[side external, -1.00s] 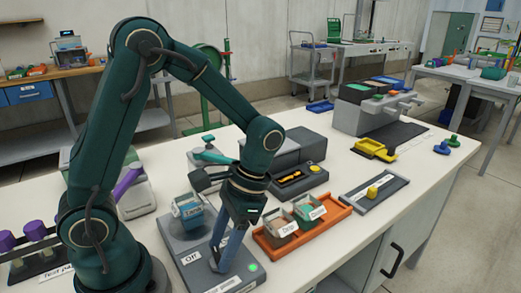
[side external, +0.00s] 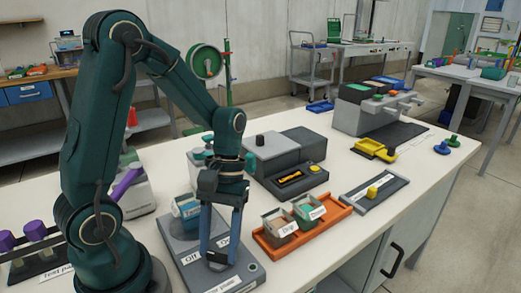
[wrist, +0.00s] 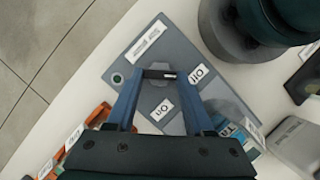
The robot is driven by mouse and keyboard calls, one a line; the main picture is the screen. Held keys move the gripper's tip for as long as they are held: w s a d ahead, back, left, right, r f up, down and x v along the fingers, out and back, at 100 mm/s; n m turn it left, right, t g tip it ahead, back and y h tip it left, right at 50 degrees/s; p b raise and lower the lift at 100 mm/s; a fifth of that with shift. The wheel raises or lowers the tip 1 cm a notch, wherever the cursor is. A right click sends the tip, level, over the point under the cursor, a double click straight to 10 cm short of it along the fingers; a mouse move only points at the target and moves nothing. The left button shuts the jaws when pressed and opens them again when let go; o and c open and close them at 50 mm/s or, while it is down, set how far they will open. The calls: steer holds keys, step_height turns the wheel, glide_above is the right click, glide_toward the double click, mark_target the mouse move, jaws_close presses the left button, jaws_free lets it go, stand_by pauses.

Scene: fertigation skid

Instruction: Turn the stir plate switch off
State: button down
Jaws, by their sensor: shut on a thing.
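The stir plate (side external: 180,243) is a grey slab on the bench with an Off label (side external: 190,258), an On label and a small round indicator (side external: 253,266) that looks pale. It fills the middle of the wrist view (wrist: 180,50). My gripper (side external: 217,262) points down over the plate with its blue fingers apart. In the wrist view, my fingertips (wrist: 161,73) are on either side of a dark switch handle (wrist: 158,73), holding it. The handle is close to the Off label (wrist: 199,76); the On label (wrist: 162,110) lies between the fingers.
A container with a blue label (side external: 186,208) stands on the plate's back part. An orange tray (side external: 333,228) with two labelled boxes is close on the right. A grey device (side external: 295,150) stands behind, and a purple-capped rack is at the left.

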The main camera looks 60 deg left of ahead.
steer(key=shift+s+n+h, duration=0.1)
steer(key=shift+n+h, duration=0.2)
steer(key=shift+n, duration=0.4)
steer(key=shift+c, duration=1.4)
jaws_free()
steer(key=shift+w+a+r+t, duration=0.2)
steer(key=shift+w+r+t, duration=0.1)
steer(key=shift+r, duration=0.15)
steer(key=shift+v, duration=2.05)
steer(key=shift+s, duration=0.1)
steer(key=shift+d, duration=0.1)
